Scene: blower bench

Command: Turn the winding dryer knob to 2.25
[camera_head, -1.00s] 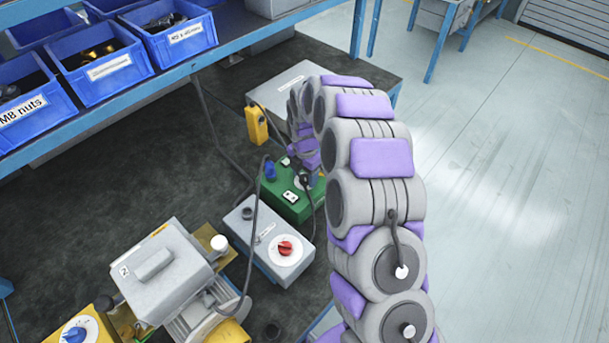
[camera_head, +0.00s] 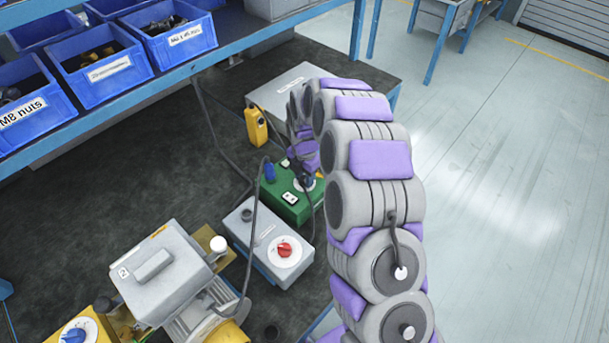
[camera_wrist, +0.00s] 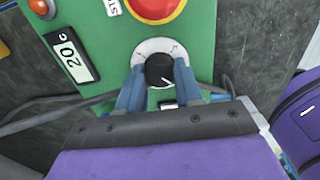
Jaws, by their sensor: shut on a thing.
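A green control box (camera_head: 290,207) stands on the dark bench beside my arm. In the wrist view its panel (camera_wrist: 110,60) carries a black knob (camera_wrist: 160,70) with a white pointer line on a pale round dial (camera_wrist: 146,47). My gripper (camera_wrist: 160,80) is shut on the black knob, with one blue finger on each side. The pointer line runs toward the lower right in the picture; the dial's numbers are too small or hidden to read.
The panel also has a red button (camera_wrist: 155,8), a "20" label (camera_wrist: 70,57) and an orange lamp (camera_wrist: 42,8). A grey box with a red knob (camera_head: 285,250) and a yellow handheld unit (camera_head: 256,127) stand nearby. Cables cross the bench.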

